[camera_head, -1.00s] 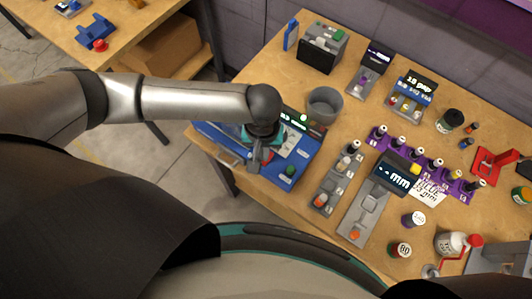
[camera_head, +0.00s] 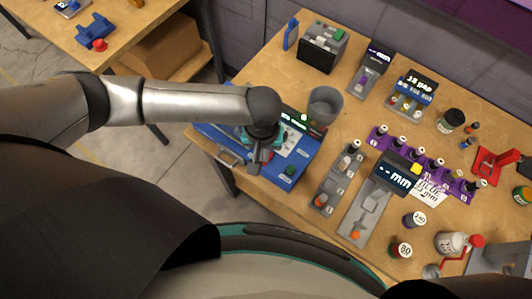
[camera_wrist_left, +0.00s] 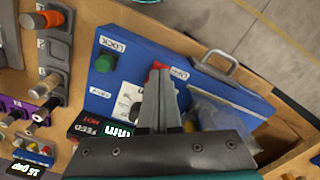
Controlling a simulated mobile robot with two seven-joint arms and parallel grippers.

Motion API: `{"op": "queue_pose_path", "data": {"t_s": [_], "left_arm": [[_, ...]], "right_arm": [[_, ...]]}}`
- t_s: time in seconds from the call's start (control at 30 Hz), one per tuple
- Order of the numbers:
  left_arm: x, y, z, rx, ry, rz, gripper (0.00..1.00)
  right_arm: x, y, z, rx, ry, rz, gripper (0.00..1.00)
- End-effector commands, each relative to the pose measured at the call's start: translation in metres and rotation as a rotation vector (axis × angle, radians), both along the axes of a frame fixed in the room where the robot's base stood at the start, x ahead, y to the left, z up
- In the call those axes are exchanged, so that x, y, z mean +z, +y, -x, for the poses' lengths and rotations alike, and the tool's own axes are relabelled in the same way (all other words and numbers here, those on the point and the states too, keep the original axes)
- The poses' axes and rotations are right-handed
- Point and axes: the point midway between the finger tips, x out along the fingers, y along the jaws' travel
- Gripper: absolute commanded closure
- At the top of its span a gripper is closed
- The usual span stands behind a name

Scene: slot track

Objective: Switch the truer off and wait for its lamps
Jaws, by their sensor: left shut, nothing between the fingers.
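The truer (camera_head: 285,180) is a blue machine at the table's left corner. A green lamp (camera_head: 303,117) glows on its dark rear panel. Its green button (camera_head: 290,170), by the word LOCK, also shows in the wrist view (camera_wrist_left: 104,62). My left gripper (camera_head: 256,167) is over the truer's top. In the wrist view its shut, empty fingers (camera_wrist_left: 159,75) point at a red part (camera_wrist_left: 160,65), which they partly hide. I cannot tell whether they touch it. My right gripper is out of view.
A grey cup (camera_head: 324,105) stands close behind the truer. A grey holder (camera_head: 330,185) and a gauge with an mm display (camera_head: 395,173) stand to its right. Bottles and a purple rack (camera_head: 425,158) crowd the right side. The truer has a grey handle (camera_wrist_left: 218,62).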

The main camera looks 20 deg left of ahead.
Motion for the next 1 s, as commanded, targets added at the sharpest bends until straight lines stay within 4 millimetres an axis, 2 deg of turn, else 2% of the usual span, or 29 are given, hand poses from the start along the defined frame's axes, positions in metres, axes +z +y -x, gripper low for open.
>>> {"op": "queue_pose_path", "data": {"t_s": [0.77, 1.0], "left_arm": [[-0.011, 0.000, 0.000, -0.001, 0.000, 0.000, 1.00], [-0.001, 0.000, 0.001, 0.000, 0.001, 0.000, 1.00]], "right_arm": [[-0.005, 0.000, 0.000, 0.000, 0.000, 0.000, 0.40], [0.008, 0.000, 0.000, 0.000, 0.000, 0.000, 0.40]]}}
